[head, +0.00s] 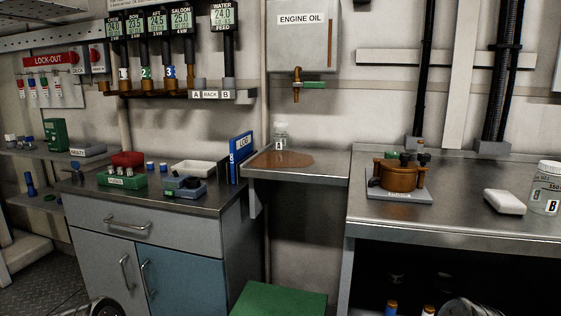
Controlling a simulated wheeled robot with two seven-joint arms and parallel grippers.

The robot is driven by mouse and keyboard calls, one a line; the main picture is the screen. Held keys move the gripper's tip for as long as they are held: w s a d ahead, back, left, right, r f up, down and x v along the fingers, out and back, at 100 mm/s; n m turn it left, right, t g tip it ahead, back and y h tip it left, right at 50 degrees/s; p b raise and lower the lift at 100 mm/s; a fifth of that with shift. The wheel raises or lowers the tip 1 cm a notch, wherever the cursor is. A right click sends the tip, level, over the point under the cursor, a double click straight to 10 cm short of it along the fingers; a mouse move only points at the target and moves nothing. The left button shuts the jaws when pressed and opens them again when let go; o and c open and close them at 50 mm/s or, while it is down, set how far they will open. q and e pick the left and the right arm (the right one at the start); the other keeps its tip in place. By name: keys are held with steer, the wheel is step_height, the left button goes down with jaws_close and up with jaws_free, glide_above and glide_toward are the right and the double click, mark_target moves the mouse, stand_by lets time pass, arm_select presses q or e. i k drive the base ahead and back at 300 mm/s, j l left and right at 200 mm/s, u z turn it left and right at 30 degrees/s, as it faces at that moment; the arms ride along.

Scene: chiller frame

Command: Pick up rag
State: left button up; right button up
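A white, folded pad-like thing (505,201), which looks like the rag, lies flat on the right-hand steel bench (450,222). It sits between the brown pot and a white-lidded jar marked B. Nothing is touching it. Neither of my grippers' fingers show. Only rounded parts, probably of my own arms, cut into the bottom edge at left and right.
A brown puddle (280,159) lies on the small shelf (330,170) below the engine oil tank (303,35) and its tap. The brown pot (400,177) and jar (546,188) flank the pad. A green box top (285,300) stands low in the middle.

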mark_target(504, 202)
steer(key=z, duration=1.35)
steer(key=i+l+u, duration=0.15)
steer(key=l, duration=0.2)
